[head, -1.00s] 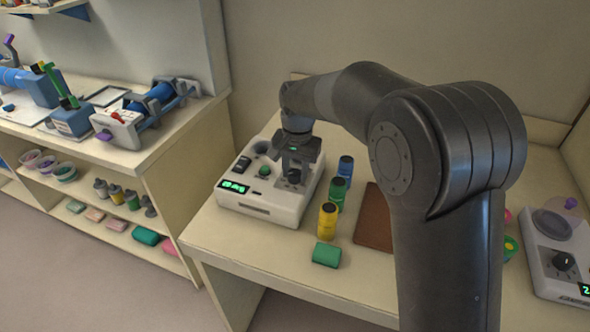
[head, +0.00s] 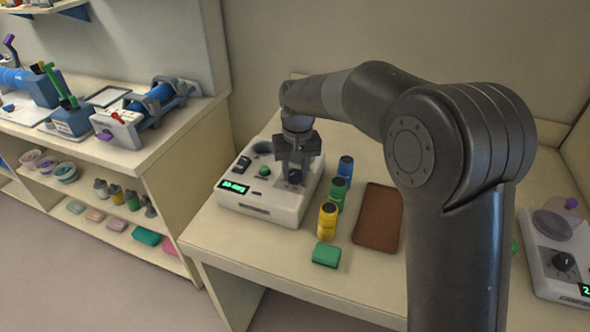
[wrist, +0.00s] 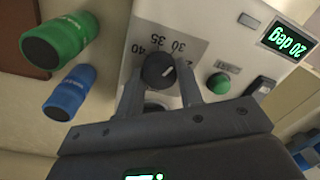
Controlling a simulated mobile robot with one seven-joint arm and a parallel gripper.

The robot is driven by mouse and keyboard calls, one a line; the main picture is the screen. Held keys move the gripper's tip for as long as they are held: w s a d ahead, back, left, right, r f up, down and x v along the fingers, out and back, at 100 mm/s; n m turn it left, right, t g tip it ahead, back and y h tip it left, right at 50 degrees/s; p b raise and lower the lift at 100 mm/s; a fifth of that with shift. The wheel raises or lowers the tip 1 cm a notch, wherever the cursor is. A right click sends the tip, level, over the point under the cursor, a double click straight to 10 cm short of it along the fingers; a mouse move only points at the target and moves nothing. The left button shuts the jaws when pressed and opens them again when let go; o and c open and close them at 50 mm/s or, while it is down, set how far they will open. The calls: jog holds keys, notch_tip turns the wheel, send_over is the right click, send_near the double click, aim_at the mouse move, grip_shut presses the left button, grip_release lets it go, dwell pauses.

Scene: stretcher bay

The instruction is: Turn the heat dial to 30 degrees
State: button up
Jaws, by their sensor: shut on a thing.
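The heat dial (wrist: 158,70) is a round black knob with a pale pointer line, on a white device (head: 262,208). A printed scale beside it shows 30, 35 and 40. The pointer line aims to the right and a little up in the wrist view, off to the side of the 30 mark. The green display (wrist: 289,40) appears upside down there and reads 20 deg; it also shows at the device's front in the head view (head: 233,187). My gripper (wrist: 160,82) is shut on the dial, one finger on each side. In the head view my gripper (head: 295,180) hides much of the dial.
Blue (head: 345,167), green (head: 337,193) and yellow (head: 327,221) bottles stand close to the device's right. A green block (head: 326,255) and a brown mat (head: 377,220) lie nearby. A green button (wrist: 218,83) and a dark switch (wrist: 261,88) sit near the dial. Another white device (head: 560,240) stands far right.

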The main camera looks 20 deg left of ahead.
aim_at(297, 172)
dwell(0.3)
jog(key=o, duration=1)
jog(key=shift+c, duration=0.2)
notch_tip(297, 172, up, 11)
jog(key=shift+w+d, duration=0.15)
jog(key=shift+d, duration=0.05)
jog(key=shift+f, duration=0.1)
